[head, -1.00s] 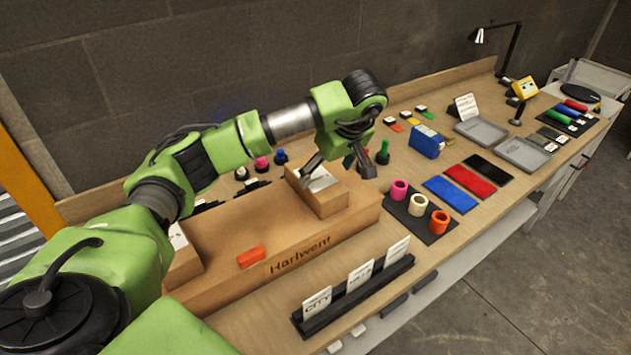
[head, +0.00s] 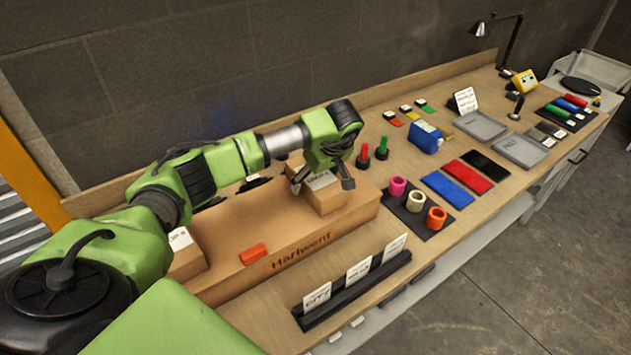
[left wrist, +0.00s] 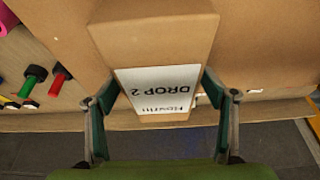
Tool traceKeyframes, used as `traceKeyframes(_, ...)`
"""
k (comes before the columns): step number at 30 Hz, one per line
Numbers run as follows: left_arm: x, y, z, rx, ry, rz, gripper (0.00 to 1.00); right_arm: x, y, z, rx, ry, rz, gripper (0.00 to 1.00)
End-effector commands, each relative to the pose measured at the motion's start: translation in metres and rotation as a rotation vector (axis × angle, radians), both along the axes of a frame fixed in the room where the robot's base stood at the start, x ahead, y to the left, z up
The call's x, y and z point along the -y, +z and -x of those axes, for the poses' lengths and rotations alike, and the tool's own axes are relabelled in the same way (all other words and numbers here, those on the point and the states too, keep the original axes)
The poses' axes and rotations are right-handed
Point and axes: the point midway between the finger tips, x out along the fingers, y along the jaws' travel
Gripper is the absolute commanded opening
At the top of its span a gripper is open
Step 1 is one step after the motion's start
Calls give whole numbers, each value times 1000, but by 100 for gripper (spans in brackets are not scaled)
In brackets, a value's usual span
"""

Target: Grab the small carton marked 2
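The small carton marked 2 (head: 326,202) is a brown box with a white label, on top of a large brown box (head: 225,243). In the left wrist view the carton (left wrist: 155,42) fills the middle, and its label reads "DROP 2" upside down. My left gripper (head: 322,182) is over the carton, fingers spread. In the left wrist view the gripper (left wrist: 158,87) has one finger on each side of the carton's near end; I cannot tell whether they touch it. My right gripper is not in view.
Another small labelled carton (head: 185,256) stands on the large box's left end, partly behind my arm. An orange item (head: 253,254) lies between. Red and green upright pieces (head: 382,148) and a spool mat (head: 433,222) are right of the box. A card rack (head: 352,293) stands in front.

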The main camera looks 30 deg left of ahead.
Motion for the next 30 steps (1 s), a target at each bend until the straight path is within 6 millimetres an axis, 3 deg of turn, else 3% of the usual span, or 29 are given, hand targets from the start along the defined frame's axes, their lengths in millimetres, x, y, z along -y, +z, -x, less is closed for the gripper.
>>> traceKeyframes(1,0,0,0,0,0,0,60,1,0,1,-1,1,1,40)
traceKeyframes(5,0,0,0,0,0,0,26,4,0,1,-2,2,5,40)
traceKeyframes(6,0,0,0,0,0,0,23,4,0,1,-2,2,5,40)
traceKeyframes(19,0,11,-2,5,0,0,23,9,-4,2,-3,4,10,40)
traceKeyframes(24,-1,34,-1,8,1,-1,23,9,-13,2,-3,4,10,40)
traceKeyframes(30,-2,70,33,11,0,-3,23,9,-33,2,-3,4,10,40)
